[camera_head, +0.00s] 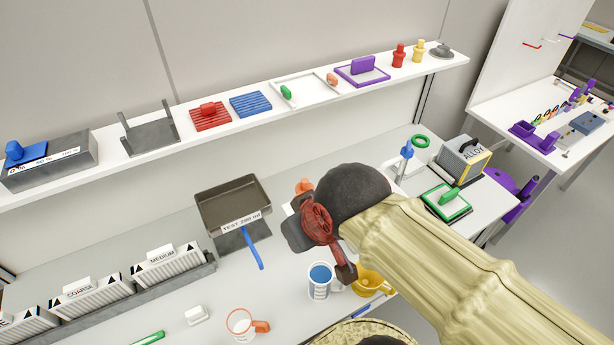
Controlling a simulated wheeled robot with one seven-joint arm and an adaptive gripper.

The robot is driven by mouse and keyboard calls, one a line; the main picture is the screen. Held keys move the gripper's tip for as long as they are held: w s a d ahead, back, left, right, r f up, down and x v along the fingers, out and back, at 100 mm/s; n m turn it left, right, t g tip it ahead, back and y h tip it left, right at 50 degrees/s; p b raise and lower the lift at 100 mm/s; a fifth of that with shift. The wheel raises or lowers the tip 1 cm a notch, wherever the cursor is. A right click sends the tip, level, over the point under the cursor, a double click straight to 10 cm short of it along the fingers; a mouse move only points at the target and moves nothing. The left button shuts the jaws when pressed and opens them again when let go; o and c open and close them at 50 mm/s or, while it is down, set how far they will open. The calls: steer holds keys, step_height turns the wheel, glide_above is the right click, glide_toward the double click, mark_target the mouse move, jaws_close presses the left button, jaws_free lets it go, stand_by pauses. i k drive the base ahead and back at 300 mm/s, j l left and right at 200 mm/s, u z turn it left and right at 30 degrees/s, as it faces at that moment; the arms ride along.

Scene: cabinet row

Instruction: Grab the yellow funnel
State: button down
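A yellow object (367,284), which may be the yellow funnel, sits on the lower bench at the front. My arm partly covers it, so its full shape is hidden. A blue-and-white cup (320,282) stands just left of it. My gripper (345,272) hangs over the bench, its dark finger end close to the yellow object and the cup in the picture. I cannot tell whether it touches either, and its fingers are mostly hidden, so its opening is unclear. A small yellow item (419,51) stands on the upper shelf.
A dark tray (240,195) with a blue-handled tool lies left of my gripper. A white cup with an orange handle (239,324) stands in front. Labelled bins (90,298) line the left. The upper shelf (235,137) overhangs the back.

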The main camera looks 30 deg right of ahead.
mark_target(370, 282)
steer(key=k+l+u, duration=0.15)
steer(key=l, duration=0.3)
steer(key=l+u, duration=0.15)
steer(key=l, duration=0.3)
steer(key=k+l+u, duration=0.1)
steer(key=l, duration=0.35)
steer(key=k+l+u, duration=0.15)
steer(key=l, duration=0.25)
steer(key=k+l+u, duration=0.15)
steer(key=k+l, duration=0.15)
steer(key=k+l+u, duration=0.15)
steer(key=l, duration=0.35)
